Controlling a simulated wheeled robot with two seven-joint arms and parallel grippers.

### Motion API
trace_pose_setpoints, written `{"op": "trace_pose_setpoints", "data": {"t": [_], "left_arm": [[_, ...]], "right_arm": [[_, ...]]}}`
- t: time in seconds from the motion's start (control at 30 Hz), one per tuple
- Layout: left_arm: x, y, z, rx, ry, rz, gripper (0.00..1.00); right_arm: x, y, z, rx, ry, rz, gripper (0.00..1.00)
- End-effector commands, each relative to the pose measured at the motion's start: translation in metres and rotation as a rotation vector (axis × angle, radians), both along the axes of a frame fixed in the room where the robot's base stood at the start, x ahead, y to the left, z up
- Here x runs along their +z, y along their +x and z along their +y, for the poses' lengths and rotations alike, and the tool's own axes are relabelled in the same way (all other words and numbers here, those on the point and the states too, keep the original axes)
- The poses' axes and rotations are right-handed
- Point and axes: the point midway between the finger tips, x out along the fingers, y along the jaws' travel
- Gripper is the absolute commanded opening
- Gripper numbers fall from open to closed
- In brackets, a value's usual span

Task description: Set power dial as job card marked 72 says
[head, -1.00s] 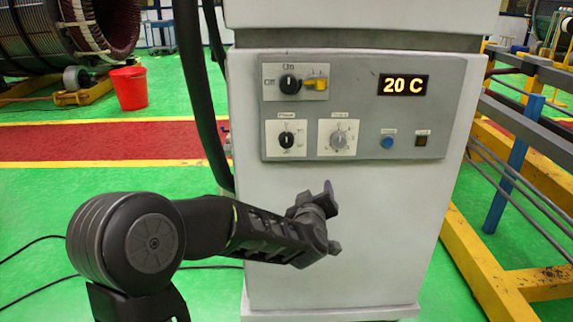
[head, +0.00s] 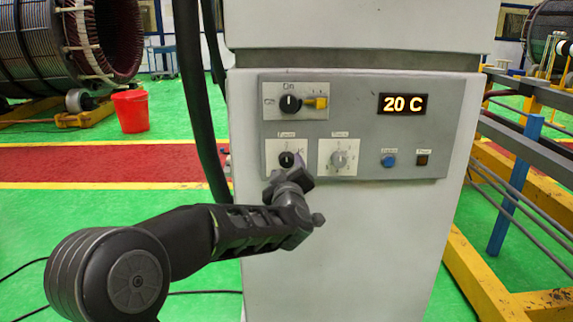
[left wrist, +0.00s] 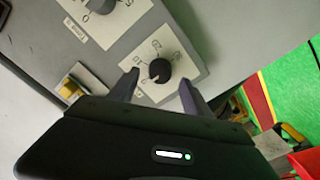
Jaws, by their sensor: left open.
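The power dial (head: 287,159) is a small black knob on a white plate at the lower left of the grey control panel (head: 440,140). My left gripper (head: 287,181) is open just below and in front of it in the head view. In the left wrist view the black knob (left wrist: 160,71) shows between the two spread fingers, and scale marks surround it. I cannot tell whether the fingers touch the knob. The scale is too small to read its setting surely. No job card marked 72 is in view. My right gripper is not in view.
Right of the power dial is a grey dial (head: 339,159). Above are a black on-off knob (head: 290,104) and a yellow switch handle (head: 316,102). A blue button (head: 388,160) and a dark square button (head: 422,160) sit further right.

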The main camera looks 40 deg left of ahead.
Motion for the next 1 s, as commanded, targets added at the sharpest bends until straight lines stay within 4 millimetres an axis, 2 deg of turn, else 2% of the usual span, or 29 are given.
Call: {"op": "trace_pose_setpoints", "data": {"t": [0.2,0.57,1.0], "left_arm": [[0.0,0.022,0.018,0.002,0.0,0.0,0.57],[0.0,0.026,0.021,0.001,0.0,0.0,0.56],[0.0,0.026,0.02,0.0,0.0,0.0,0.2]], "right_arm": [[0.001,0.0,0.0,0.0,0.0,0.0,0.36],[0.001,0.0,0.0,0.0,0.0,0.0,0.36],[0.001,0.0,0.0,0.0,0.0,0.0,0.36]]}}
